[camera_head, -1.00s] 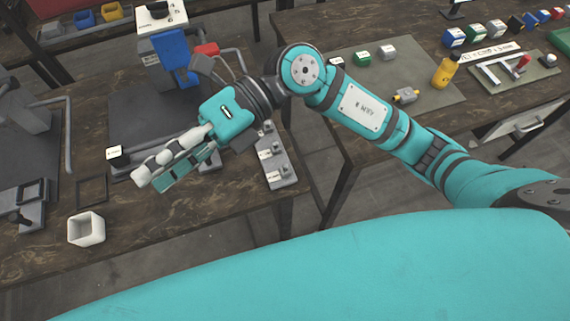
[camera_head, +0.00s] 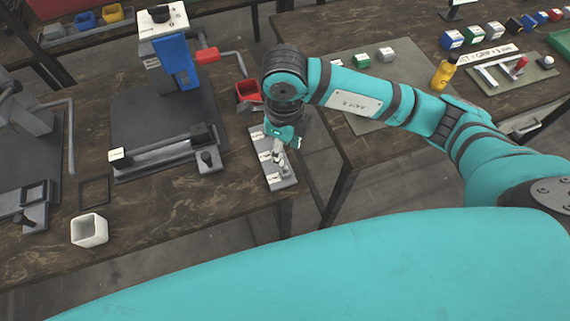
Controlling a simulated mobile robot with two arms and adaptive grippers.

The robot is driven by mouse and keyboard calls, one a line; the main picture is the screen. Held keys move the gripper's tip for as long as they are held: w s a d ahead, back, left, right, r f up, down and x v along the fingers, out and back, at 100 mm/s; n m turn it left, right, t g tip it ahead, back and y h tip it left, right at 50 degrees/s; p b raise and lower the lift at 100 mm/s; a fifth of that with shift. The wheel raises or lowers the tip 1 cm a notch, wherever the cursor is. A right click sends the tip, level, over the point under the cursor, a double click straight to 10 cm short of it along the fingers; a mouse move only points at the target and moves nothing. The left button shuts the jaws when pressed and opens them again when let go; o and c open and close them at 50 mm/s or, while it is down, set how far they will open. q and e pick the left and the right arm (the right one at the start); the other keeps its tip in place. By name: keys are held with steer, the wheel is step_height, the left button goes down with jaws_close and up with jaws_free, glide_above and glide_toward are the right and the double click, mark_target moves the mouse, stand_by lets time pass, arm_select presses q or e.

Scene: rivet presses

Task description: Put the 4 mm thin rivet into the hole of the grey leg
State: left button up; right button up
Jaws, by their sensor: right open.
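My right gripper (camera_head: 280,158) points down over the grey rivet rack (camera_head: 283,184) at the right edge of the press table. It is open, its fingers seen at a steep angle. The rack has several white labels along its left side, too small to read. The gripper and wrist cover part of the rack, and I cannot pick out the 4 mm thin rivet. A long dark grey fixture (camera_head: 152,166) lies in front of the blue press (camera_head: 176,62). I cannot make out the grey leg or its hole for certain. My left gripper is not in view.
A red bin (camera_head: 247,92) stands just behind the rack, close to my right wrist. A white open box (camera_head: 89,230) and a dark square frame (camera_head: 94,191) are at the left. A gap separates this table from the right one, with a yellow bottle (camera_head: 444,72).

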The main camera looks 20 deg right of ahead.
mark_target(285, 167)
step_height(285, 167, down, 3)
steer(key=shift+r, duration=0.1)
step_height(285, 167, down, 5)
steer(key=shift+s+r+p, duration=0.1)
steer(key=shift+p, duration=1.05)
steer(key=shift+f, duration=0.35)
jaws_close()
